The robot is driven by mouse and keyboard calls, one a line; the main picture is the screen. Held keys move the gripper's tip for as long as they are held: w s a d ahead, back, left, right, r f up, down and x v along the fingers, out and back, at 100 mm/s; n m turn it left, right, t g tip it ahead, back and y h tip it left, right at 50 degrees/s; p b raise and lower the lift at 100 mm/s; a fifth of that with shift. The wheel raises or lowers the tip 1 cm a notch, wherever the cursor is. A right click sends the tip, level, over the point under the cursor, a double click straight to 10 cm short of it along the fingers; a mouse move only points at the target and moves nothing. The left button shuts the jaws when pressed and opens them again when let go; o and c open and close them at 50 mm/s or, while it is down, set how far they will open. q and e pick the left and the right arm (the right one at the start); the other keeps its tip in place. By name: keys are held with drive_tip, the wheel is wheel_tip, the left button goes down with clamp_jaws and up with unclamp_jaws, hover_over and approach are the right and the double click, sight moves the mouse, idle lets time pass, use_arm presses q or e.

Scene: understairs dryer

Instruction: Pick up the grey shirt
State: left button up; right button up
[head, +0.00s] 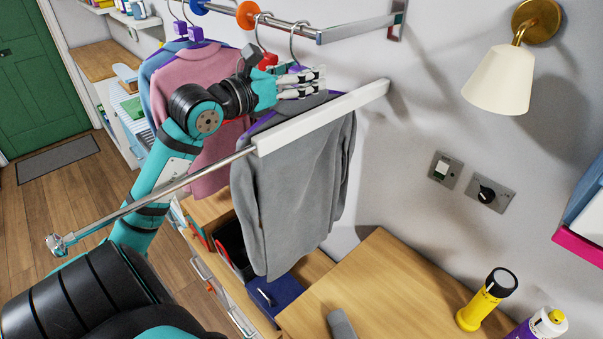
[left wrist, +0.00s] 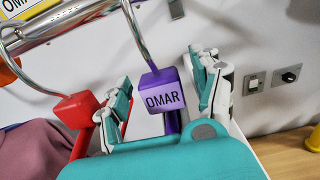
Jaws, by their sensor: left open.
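The grey shirt (head: 295,190) hangs below the wall rail, partly covered by a white bar crossing in front of its top. Its hanger has a purple block (left wrist: 162,92) marked OMAR under a metal hook, which shows in the left wrist view. My left gripper (head: 320,82) is open at the top of the grey shirt. In the left wrist view my left gripper's fingers (left wrist: 165,90) stand on both sides of the purple block, with no clear grip on it. The shirt's collar is partly hidden by the gripper. My right gripper is not in view.
A metal rail (head: 280,22) holds the hangers. A pink shirt (head: 200,75) hangs to the left. The white bar (head: 330,112) and its long rod cross in front of the grey shirt. A wall lamp (head: 500,80) is at right. A yellow torch (head: 487,300) stands on the wooden top (head: 385,285).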

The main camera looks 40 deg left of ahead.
use_arm(q)
clamp_jaws()
drive_tip(key=shift+r, duration=0.2)
idle(0.4)
